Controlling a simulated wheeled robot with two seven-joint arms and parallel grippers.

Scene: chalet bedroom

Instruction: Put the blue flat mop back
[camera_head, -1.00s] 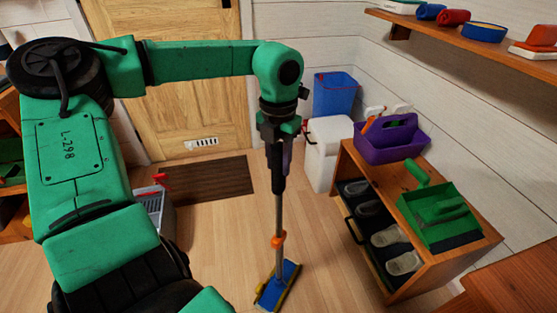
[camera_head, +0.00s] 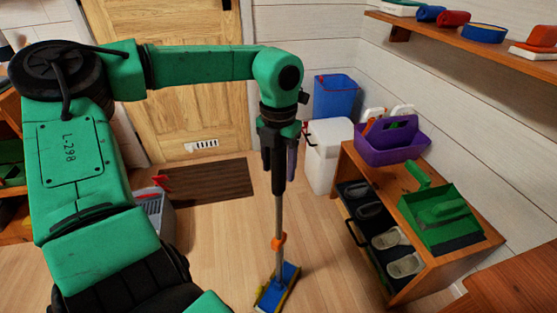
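The blue flat mop stands about upright, with its blue and yellow head (camera_head: 277,288) at the wooden floor near the bottom of the view. Its grey pole (camera_head: 279,215) carries an orange collar and ends in a black grip (camera_head: 278,178). My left gripper (camera_head: 279,162) points down at the top of the black grip. Its fingers are spread, one on each side of the grip, and look apart from it. The top end of the grip is hidden by the gripper. My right gripper is out of view.
A low shoe bench (camera_head: 440,262) on the right holds a purple caddy (camera_head: 392,140) and a green dustpan (camera_head: 440,215). A white bin (camera_head: 328,155) and a blue bin (camera_head: 336,97) stand behind. A grey basket (camera_head: 155,215) and a dark mat (camera_head: 210,183) lie left.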

